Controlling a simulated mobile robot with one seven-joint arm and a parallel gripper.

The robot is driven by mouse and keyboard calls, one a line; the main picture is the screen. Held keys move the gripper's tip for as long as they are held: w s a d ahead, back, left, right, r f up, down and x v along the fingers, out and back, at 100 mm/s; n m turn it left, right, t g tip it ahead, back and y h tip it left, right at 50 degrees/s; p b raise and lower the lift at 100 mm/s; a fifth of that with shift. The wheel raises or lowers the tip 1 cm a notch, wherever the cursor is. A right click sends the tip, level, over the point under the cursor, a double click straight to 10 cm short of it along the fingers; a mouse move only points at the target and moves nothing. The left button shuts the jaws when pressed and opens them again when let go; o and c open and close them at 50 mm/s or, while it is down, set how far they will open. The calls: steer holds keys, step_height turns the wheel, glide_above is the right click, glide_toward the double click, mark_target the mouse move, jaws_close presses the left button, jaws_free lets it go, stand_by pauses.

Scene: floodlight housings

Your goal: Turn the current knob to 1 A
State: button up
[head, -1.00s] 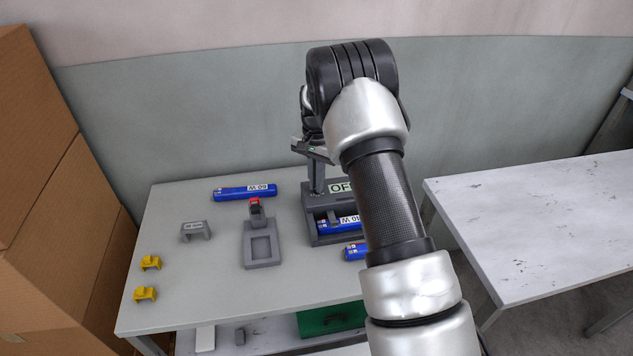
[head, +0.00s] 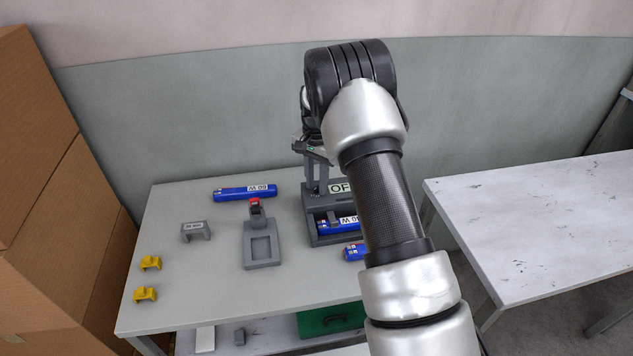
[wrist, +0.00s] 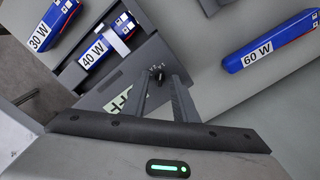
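The grey unit (head: 315,227) stands at the back of the bench, with a display reading "OF" as far as it shows (head: 339,188). In the wrist view this unit (wrist: 95,101) has a small dark knob (wrist: 157,73) at its edge, near my fingertips. No scale or 1 A mark can be read. My gripper (head: 316,188) is above the unit's left part, pointing down. My arm hides the unit's right side.
A blue 40 W block (wrist: 104,47) sits in the unit; a 30 W block (wrist: 55,24) lies in front. A 60 W block (head: 245,193) and a grey stand with a red part (head: 262,254) lie left. Grey (head: 196,231) and yellow clips (head: 150,263) are further left.

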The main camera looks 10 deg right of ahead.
step_height(320, 180, up, 17)
steer(key=p, duration=0.1)
steer(key=shift+r, duration=0.2)
stand_by(0.4)
step_height(320, 180, up, 11)
steer(key=n+t+p, duration=0.1)
steer(key=n+p, duration=0.1)
glide_above(317, 188)
steer(key=s, duration=0.6)
steer(key=s+r+n+t+p, duration=0.2)
steer(key=s+r, duration=0.5)
steer(key=s, duration=0.2)
steer(key=s+r+n+t+p, duration=0.1)
steer(key=s+n+p, duration=0.3)
steer(key=s, duration=1.7)
steer(key=shift+n+t, duration=0.6)
steer(key=shift+t, duration=0.2)
